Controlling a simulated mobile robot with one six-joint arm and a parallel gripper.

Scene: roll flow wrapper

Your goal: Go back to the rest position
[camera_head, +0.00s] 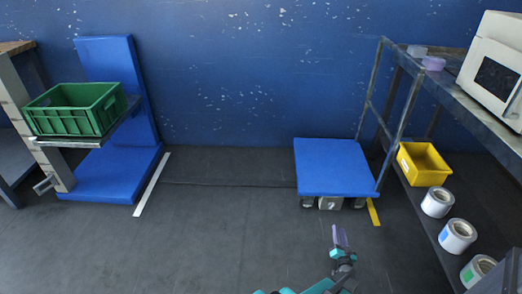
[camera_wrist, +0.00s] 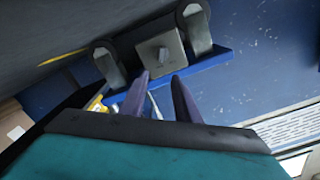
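My gripper (camera_head: 339,236) with purple fingers is low in the middle right of the head view, in front of the blue cart and over the dark floor. In the wrist view my gripper (camera_wrist: 161,77) shows two fingers standing apart, with nothing held between them. Parts of my teal and dark arm show at the bottom edge of the head view.
A blue cart (camera_head: 335,166) stands by the wall; its wheels show in the wrist view (camera_wrist: 105,64). At right is a metal rack (camera_head: 403,110) with a yellow bin (camera_head: 423,164) and white rolls (camera_head: 458,236). A green crate (camera_head: 75,109) is at left. The middle floor is clear.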

